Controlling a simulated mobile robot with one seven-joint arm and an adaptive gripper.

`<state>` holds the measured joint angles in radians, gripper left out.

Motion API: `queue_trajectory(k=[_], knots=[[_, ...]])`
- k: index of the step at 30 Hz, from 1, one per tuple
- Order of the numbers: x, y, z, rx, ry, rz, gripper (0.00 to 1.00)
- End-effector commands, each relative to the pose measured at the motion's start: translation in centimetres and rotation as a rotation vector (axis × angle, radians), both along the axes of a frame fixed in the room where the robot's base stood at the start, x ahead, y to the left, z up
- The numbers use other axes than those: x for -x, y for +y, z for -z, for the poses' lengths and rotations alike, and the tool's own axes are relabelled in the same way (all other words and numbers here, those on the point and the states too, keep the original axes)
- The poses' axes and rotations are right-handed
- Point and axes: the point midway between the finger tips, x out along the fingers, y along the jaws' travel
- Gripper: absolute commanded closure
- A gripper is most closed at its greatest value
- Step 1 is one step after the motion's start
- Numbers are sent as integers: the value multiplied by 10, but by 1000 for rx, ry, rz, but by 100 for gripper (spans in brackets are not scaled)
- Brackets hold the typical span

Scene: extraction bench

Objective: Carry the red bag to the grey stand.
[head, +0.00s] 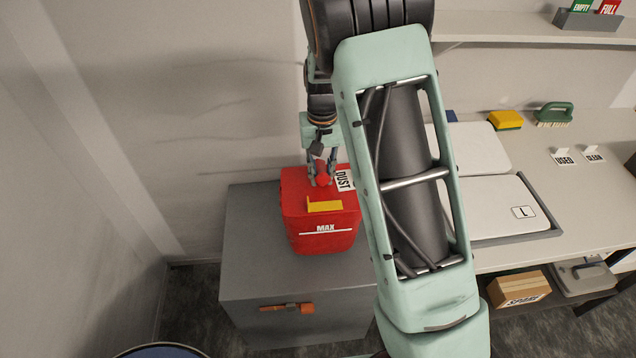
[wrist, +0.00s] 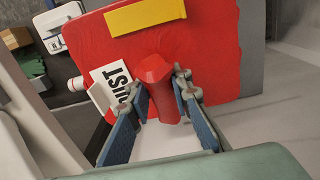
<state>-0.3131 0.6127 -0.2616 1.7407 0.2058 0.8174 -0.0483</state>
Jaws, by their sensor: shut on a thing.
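The red bag (head: 318,243) has a yellow strip on top, a white MAX line on its front and a DUST tag. It appears upright over the top of the grey stand (head: 250,238); I cannot tell whether it rests fully on it. My gripper (head: 320,178) is at the back of the bag's top, shut on its red knob. In the wrist view the fingers (wrist: 160,92) sit on both sides of the knob, and the bag (wrist: 215,50) fills the upper middle. My arm hides the right part of the stand.
A bench (head: 590,190) on the right holds a tray with a white L-marked lid (head: 490,208), a yellow sponge (head: 506,119) and a green brush (head: 555,114). A SPARE box (head: 519,289) is below. A wall stands close behind and left of the stand. An orange handle (head: 306,308) is on the stand's front.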

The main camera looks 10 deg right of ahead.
Motion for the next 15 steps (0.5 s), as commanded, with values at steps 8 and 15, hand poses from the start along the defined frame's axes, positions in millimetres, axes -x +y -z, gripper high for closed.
queue_trajectory(k=[8, 15], knots=[[-5, 9, 18, 1, 1, -1, 100], [-6, 9, 41, 0, -4, 0, 100]])
